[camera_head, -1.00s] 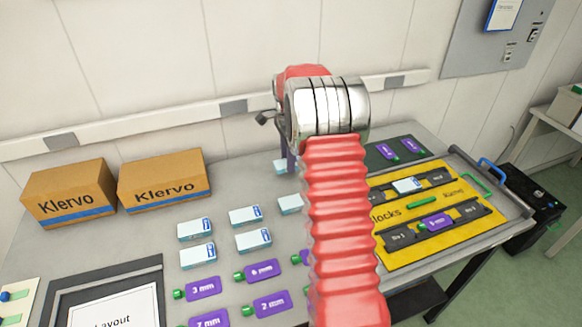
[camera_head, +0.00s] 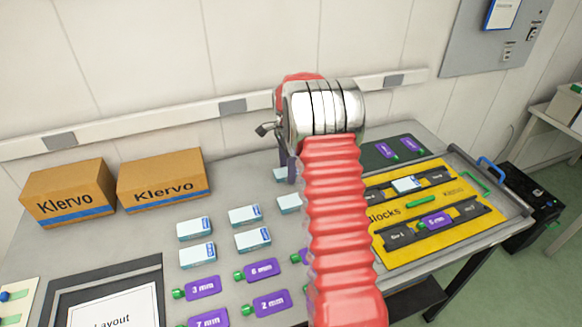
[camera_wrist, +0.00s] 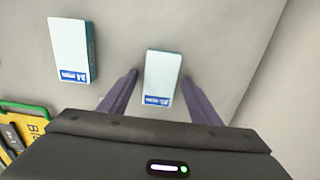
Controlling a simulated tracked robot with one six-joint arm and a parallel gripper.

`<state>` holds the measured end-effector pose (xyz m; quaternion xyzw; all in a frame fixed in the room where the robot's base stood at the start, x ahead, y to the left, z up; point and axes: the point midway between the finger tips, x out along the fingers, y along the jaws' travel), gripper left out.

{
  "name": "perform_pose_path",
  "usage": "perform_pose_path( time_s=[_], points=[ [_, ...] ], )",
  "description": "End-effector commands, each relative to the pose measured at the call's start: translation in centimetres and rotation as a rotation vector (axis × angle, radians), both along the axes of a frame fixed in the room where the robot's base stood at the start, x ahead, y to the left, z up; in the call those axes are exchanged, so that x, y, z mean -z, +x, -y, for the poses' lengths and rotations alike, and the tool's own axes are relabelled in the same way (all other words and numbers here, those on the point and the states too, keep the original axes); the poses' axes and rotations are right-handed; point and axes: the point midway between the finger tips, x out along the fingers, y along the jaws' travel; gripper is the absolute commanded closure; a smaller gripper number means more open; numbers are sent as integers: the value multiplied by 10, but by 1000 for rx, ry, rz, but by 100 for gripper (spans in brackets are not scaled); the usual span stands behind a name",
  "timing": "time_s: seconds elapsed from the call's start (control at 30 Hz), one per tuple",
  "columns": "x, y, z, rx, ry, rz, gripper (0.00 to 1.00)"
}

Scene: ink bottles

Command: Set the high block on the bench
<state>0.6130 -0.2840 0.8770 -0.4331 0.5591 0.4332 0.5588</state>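Several white blocks with blue labels lie on the grey bench (camera_head: 120,233). In the wrist view one such block (camera_wrist: 163,74) lies between the fingertips of my gripper (camera_wrist: 160,76), with a narrow gap on each side. The fingers are open and do not visibly grip it. In the head view a block (camera_head: 281,174) at the back of the bench is partly hidden by my gripper (camera_head: 288,168). A second block (camera_wrist: 69,50) lies to the left in the wrist view. I cannot tell which block is the high one.
A yellow board marked Blocks (camera_head: 398,257) lies at the right, with dark racks holding a white block (camera_head: 406,184) and a purple bottle (camera_head: 435,220). Two cardboard boxes (camera_head: 68,193) (camera_head: 163,180) stand at the back left. Purple bottles (camera_head: 261,270) lie in front.

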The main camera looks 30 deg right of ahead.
Motion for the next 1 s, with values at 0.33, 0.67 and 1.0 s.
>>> perform_pose_path(
  time_s=[0.33,0.67,1.0],
  points=[
    [-5,0,0,0,0,1,43],
    [-48,1,0,0,-2,4,43],
    [-104,0,0,0,-2,3,43]
  ],
)
